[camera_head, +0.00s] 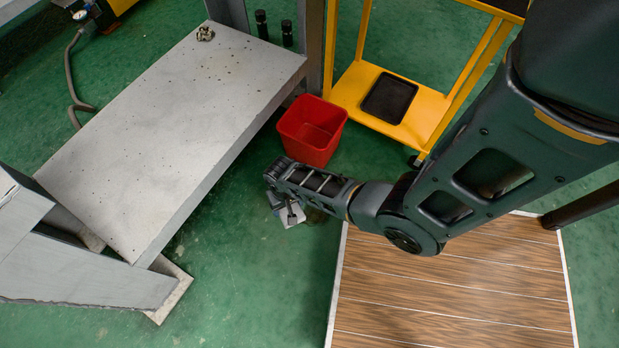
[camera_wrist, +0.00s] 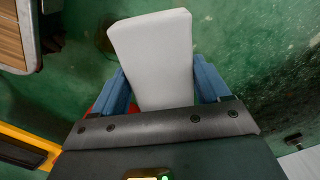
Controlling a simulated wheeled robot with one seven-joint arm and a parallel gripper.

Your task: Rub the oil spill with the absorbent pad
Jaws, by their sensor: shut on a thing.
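My gripper (camera_head: 284,206) is low over the green floor, in front of the red bin. In the wrist view my gripper's two blue fingers (camera_wrist: 163,84) are shut on the white absorbent pad (camera_wrist: 153,50), which sticks out past the fingertips. In the head view only a small pale part of the pad (camera_head: 293,216) shows. A dark brownish patch (camera_head: 317,215), likely the oil spill, lies on the floor just right of the pad, partly hidden by my arm. It also seems to show at the upper left in the wrist view (camera_wrist: 104,36). Pad-to-floor contact cannot be told.
The red bin (camera_head: 312,133) stands close behind my gripper. A grey metal bench (camera_head: 180,110) is at the left. A yellow cart (camera_head: 345,92) with a black tray (camera_head: 389,98) is behind. A wooden platform (camera_head: 450,290) lies at the lower right. Green floor is free between bench and platform.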

